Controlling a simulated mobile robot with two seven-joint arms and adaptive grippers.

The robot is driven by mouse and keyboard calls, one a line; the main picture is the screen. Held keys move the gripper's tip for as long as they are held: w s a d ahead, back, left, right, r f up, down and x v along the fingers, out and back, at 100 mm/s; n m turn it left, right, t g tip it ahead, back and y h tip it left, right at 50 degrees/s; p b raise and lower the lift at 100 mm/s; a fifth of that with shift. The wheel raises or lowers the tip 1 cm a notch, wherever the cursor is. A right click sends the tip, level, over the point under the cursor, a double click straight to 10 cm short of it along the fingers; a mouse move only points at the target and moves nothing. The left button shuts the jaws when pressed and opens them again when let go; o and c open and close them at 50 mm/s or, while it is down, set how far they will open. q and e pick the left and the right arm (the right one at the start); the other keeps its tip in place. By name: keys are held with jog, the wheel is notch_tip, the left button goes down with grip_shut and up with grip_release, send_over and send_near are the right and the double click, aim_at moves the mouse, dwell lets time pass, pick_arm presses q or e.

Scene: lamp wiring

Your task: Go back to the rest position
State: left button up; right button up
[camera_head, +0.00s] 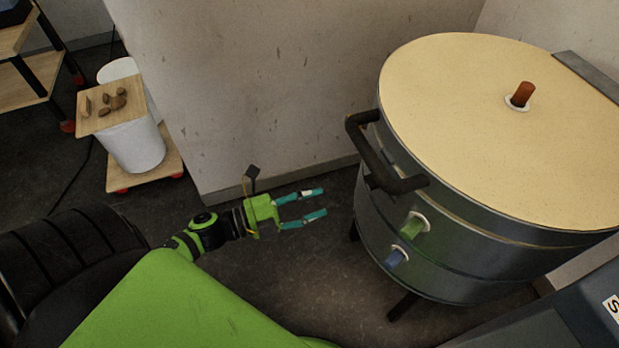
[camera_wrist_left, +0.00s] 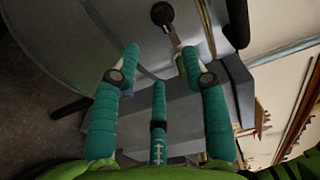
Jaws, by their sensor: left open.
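My left gripper (camera_head: 316,206) has a green body and teal fingers. In the head view it reaches from the lower left over the dark floor, its fingers spread, with nothing between them. It is left of the large round metal drum (camera_head: 465,235) and apart from it. In the left wrist view the teal fingers (camera_wrist_left: 160,75) are also spread, and the grey drum side (camera_wrist_left: 80,50) shows beyond them. My right gripper is not in either view.
The drum has a pale lid with a brown plug (camera_head: 522,94), a black handle (camera_head: 382,160), and green (camera_head: 413,226) and blue (camera_head: 397,256) plugs on its side. A board with brown pieces (camera_head: 122,115) rests on a white bucket (camera_head: 136,147) at left. A wall stands behind.

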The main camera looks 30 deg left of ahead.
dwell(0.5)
pick_arm(q)
jog(key=a+f+n+y+p, duration=0.1)
jog(key=a+f+n+y, duration=0.25)
jog(key=f, duration=0.25)
jog(key=a+f+n+y+p, duration=0.1)
jog(key=a+f+n+y, duration=0.1)
jog(key=f+n, duration=0.3)
jog(key=s+a+f+n+g+y+p, duration=0.1)
jog(key=s+f+n+g+y, duration=0.1)
jog(key=s+f+n, duration=0.45)
jog(key=s+a+f+n+g+y+p, duration=0.1)
jog(key=s+f+n+g+y, duration=0.15)
jog(key=f, duration=0.75)
jog(key=s+d+f+n+g, duration=0.2)
jog(key=s+f+g, duration=0.1)
jog(key=s, duration=0.4)
jog(key=s+d+f+n+g+p, duration=0.1)
jog(key=s+d+f+n+g, duration=0.1)
jog(key=s+f, duration=0.2)
jog(key=s+d+f+n+g+y, duration=0.1)
jog(key=s+d+f+n+g, duration=0.1)
jog(key=s, duration=0.9)
notch_tip(320, 180, down, 2)
jog(key=shift+d+f+g, duration=0.25)
jog(key=shift+d+g, duration=0.3)
jog(key=shift+g, duration=0.3)
